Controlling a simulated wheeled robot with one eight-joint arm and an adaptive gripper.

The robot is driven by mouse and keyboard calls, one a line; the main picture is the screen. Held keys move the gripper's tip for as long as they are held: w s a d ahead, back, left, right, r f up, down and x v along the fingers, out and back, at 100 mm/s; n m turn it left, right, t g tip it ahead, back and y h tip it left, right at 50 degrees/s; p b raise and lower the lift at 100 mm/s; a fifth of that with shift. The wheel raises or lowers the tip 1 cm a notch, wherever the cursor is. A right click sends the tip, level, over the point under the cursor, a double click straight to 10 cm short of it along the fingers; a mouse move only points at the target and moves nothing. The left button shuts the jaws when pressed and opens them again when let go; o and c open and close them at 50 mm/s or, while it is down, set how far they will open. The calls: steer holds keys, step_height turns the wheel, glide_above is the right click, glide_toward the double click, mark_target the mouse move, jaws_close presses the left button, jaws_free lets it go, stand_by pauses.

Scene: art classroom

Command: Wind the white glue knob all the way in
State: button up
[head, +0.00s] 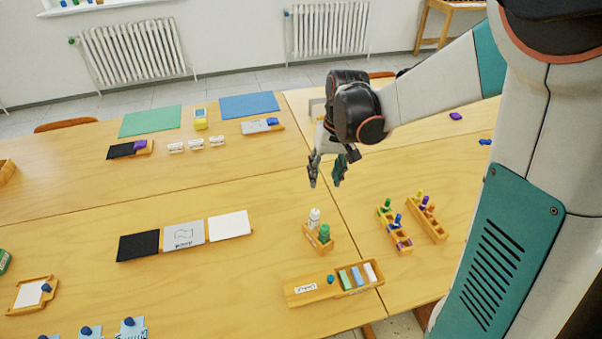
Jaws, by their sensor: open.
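The white glue bottle (314,219) stands upright in a small wooden holder (319,243) near the middle of the table. A green bottle (324,233) stands beside it in the same holder. The white knob is too small here to tell apart from the bottle's top. My gripper (326,183) is open and empty, pointing down. In the picture it shows just above the white bottle, apart from it.
A wooden chalk tray (304,291) lies in front of the holder. Two wooden racks (403,244) (438,233) with coloured pieces stand to the right. A board with black, grey and white panels (183,236) lies left. Table between is clear.

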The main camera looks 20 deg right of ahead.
mark_target(316, 211)
steer(key=f+b, duration=0.1)
steer(key=f, duration=0.4)
steer(key=a+f+b, duration=0.1)
steer(key=f+b, duration=0.1)
steer(key=f, duration=0.3)
steer(key=w+f+b, duration=0.1)
steer(key=f, duration=0.4)
steer(key=shift+a, duration=0.25)
jaws_close()
